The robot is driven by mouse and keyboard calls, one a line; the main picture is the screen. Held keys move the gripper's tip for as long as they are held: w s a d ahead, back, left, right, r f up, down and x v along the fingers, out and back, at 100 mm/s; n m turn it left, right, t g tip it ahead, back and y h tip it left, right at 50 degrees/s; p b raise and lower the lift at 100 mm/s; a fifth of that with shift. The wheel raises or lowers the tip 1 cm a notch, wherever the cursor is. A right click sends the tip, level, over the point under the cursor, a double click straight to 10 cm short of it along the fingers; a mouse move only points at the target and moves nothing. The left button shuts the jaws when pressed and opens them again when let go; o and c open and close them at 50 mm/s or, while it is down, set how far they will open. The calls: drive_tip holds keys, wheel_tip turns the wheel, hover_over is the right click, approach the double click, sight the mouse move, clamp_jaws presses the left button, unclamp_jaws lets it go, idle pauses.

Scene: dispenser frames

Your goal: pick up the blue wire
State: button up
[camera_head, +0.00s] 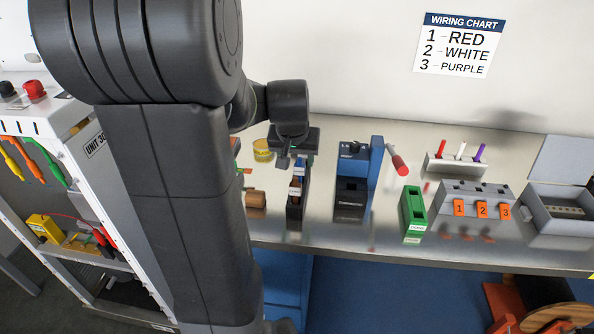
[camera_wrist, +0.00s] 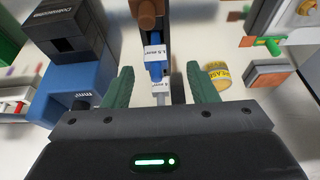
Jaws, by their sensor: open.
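No blue wire shows plainly in either view. A small blue piece with white labels (camera_wrist: 157,58) stands in a narrow dark holder in the wrist view, with a brown piece behind it. The blue piece also shows in the head view (camera_head: 299,167), in the black holder (camera_head: 294,212) on the bench. I cannot tell whether it is a wire. My gripper (camera_wrist: 160,74) is open, with its green fingers apart on either side of the blue piece's near end. I see no contact. In the head view my arm hides part of the bench.
A blue and black device (camera_head: 374,175) stands close right of the holder. A red-handled screwdriver (camera_head: 398,163), a green block (camera_head: 412,208) and a rack with red, white and purple pieces (camera_head: 456,165) are farther right.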

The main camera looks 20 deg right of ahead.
sight(299, 165)
drive_tip(key=shift+d+x, duration=0.15)
drive_tip(key=shift+x, duration=1.3)
drive_tip(key=shift+d+x, duration=0.15)
drive_tip(key=shift+x, duration=1.3)
drive_tip(key=shift+r, duration=0.1)
drive_tip(key=shift+c, duration=0.4)
drive_tip(key=c, duration=1)
